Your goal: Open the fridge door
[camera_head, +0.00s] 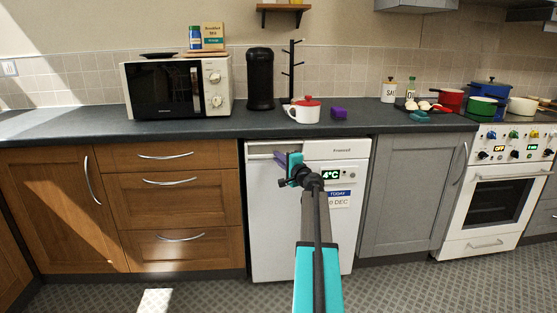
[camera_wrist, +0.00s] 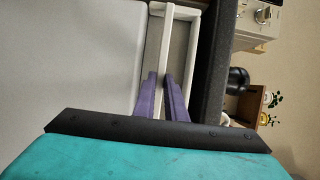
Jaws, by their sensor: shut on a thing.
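The fridge (camera_head: 275,225) is a white under-counter unit with a 4°C display on its front. Its door looks shut, flush with the cabinets on either side. A recessed handle with a pale bar (camera_wrist: 163,42) runs along the top left of the front. My gripper (camera_head: 284,158) reaches the top of the fridge front at this handle. In the wrist view, my purple fingers (camera_wrist: 160,77) are shut on the handle bar, one on each side. The white door front (camera_wrist: 70,65) fills the left of that view. My arm hides part of the fridge front.
The dark worktop (camera_head: 225,128) overhangs just above the handle. Wooden drawers (camera_head: 180,210) stand left of the fridge and a grey cabinet (camera_head: 405,195) right. A red-lidded teapot (camera_head: 304,110) and a purple block (camera_head: 339,113) sit above. The patterned floor (camera_head: 400,285) in front looks clear.

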